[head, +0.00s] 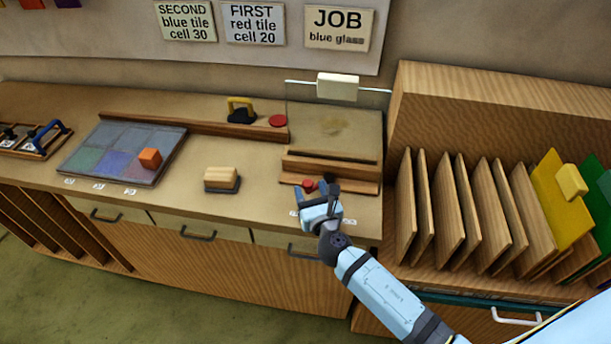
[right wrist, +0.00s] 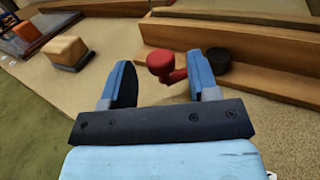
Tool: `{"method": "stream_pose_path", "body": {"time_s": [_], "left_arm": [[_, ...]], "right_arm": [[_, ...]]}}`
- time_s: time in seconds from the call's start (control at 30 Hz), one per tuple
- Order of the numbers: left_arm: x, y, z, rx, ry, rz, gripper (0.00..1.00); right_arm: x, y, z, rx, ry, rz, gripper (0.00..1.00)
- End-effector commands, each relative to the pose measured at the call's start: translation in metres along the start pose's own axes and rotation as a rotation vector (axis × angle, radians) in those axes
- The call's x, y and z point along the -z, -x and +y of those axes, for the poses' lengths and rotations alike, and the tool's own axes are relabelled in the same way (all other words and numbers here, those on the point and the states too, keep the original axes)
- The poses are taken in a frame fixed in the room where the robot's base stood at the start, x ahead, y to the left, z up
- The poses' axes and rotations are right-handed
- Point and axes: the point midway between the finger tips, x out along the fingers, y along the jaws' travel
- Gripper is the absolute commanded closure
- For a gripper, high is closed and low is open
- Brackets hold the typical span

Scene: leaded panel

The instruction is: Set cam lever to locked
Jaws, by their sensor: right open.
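The cam lever has a red knob (right wrist: 160,62) on a short red arm and stands at the front of a wooden ledge. Its red top also shows in the head view (head: 309,185). A black round piece (right wrist: 218,60) sits to its right. My right gripper (head: 317,193) is open over the front edge of the bench, close to the lever. In the right wrist view the red knob appears between the two fingertips, with space on both sides; I cannot tell whether anything touches. The lever's lock marking is not readable. My left gripper is not in view.
A wooden block on a dark base (head: 221,178) lies left of the gripper. Further left is a glass panel (head: 104,151) with an orange block (head: 150,158). The wooden ledge (head: 330,166) rises behind the lever. A rack of upright boards (head: 448,205) stands right.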

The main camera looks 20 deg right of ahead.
Motion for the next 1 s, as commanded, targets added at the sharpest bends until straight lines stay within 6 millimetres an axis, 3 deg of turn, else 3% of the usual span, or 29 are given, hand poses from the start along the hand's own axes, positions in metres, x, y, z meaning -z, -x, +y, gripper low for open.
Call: {"method": "stream_pose_path", "body": {"time_s": [0.1,0.23,0.67,0.9,1.0], "left_arm": [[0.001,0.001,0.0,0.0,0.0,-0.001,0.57],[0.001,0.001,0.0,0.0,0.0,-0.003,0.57],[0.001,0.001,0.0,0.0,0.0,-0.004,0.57],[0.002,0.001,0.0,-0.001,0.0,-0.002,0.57],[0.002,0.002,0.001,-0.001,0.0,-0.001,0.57]], "right_arm": [[-0.001,-0.022,0.0,0.001,0.0,-0.001,0.45],[0.0,-0.038,0.0,0.0,0.0,-0.001,0.45],[0.001,-0.047,0.0,0.0,-0.001,0.001,0.45],[0.001,-0.046,0.0,0.0,-0.001,0.001,1.0],[0.001,-0.046,0.0,0.0,-0.001,0.001,1.0]]}}
